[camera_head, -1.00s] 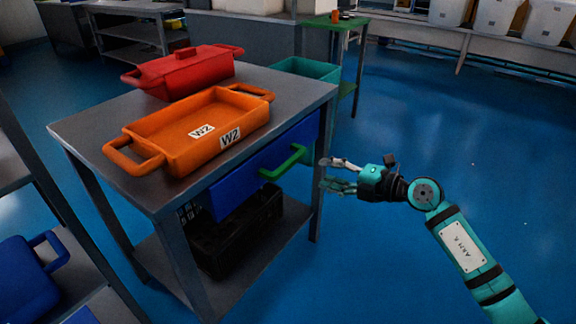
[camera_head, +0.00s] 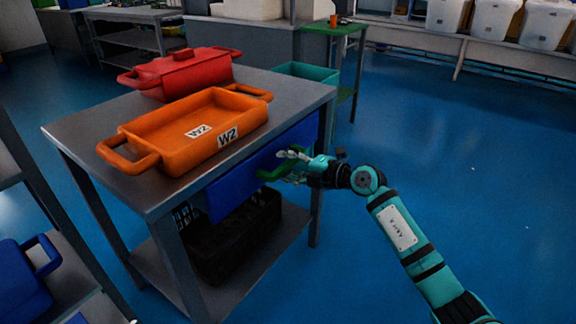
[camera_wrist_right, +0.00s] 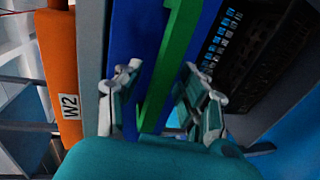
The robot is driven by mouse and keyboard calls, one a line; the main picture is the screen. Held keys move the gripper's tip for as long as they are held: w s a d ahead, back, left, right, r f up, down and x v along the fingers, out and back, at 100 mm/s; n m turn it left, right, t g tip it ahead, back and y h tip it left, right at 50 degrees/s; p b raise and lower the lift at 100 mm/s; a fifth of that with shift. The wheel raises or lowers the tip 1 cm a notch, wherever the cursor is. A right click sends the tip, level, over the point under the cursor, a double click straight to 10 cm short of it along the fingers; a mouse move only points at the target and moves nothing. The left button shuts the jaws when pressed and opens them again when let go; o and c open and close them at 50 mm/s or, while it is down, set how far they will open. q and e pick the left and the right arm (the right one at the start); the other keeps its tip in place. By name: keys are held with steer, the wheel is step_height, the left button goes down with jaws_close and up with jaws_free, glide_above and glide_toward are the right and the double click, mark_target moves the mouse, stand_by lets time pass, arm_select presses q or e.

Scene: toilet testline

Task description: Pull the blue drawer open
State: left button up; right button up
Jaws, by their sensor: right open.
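The blue drawer (camera_head: 235,190) sits under the top of the grey metal table (camera_head: 75,132). Its front also shows in the right wrist view (camera_wrist_right: 136,35). A green handle (camera_head: 267,174) is fixed across the drawer front. My right gripper (camera_head: 287,165) is at the right part of this handle. In the right wrist view, the open fingers of the gripper (camera_wrist_right: 160,98) stand on either side of the green handle (camera_wrist_right: 176,50). I cannot tell whether they touch it. My left gripper is not in view.
An orange tray (camera_head: 170,155) marked W2 and a red lidded pot (camera_head: 180,72) stand on the table. A black crate (camera_head: 215,250) sits on its lower shelf. A blue container (camera_head: 20,290) is at lower left. The floor at right is clear.

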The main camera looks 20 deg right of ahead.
steer(key=shift+c, duration=0.5)
jaws_close()
